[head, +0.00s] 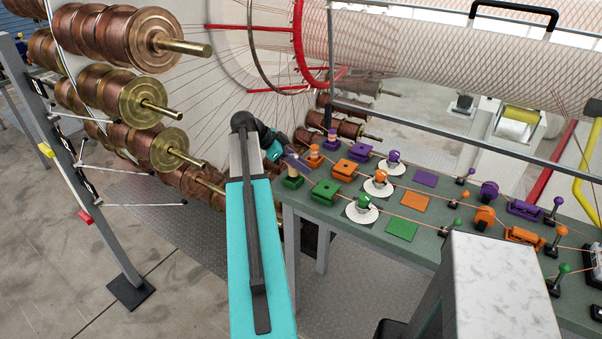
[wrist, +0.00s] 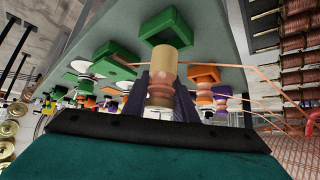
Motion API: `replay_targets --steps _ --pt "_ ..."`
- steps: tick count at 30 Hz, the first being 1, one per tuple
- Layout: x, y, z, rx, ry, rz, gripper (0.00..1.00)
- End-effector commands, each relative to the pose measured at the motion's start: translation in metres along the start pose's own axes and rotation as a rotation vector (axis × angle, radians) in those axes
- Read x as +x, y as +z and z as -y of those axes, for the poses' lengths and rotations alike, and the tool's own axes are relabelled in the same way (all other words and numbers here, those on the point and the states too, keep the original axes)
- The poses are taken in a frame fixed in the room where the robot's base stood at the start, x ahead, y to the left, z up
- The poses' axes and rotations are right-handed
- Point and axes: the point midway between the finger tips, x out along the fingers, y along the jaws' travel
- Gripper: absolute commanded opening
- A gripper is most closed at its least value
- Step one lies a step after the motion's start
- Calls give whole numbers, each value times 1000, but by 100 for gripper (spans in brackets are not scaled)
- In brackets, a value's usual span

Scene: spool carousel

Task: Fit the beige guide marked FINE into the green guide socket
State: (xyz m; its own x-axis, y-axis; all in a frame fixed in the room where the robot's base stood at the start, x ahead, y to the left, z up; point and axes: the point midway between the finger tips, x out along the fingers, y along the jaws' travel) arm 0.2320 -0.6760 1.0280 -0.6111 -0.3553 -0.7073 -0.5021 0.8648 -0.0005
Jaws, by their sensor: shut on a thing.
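The beige guide (wrist: 162,75), a tan cylinder with a ringed, copper-brown part, is held between the two fingers of my gripper (wrist: 162,106). Its plain end points at the green guide socket (wrist: 165,18), a square frame at the table's corner, and overlaps the socket's edge in the wrist view. I cannot tell whether the end touches or enters it. In the head view my gripper (head: 296,164) is over the green guide socket (head: 292,183) at the table's left end, with the guide (head: 292,172) small and partly hidden. No FINE marking is readable.
Orange (wrist: 203,73) and purple sockets with ringed guides in them stand close beside the green one. Green (head: 325,192), orange and purple blocks, discs and taut strands fill the table (head: 385,225) to the right. Copper spools (head: 150,100) hang at the left.

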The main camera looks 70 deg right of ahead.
Motion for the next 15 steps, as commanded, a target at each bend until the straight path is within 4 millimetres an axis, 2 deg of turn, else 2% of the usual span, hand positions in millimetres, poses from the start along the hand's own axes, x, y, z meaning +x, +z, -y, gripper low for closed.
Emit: replay_targets --steps 15 --pt "24 25 0 -1 0 0 1"
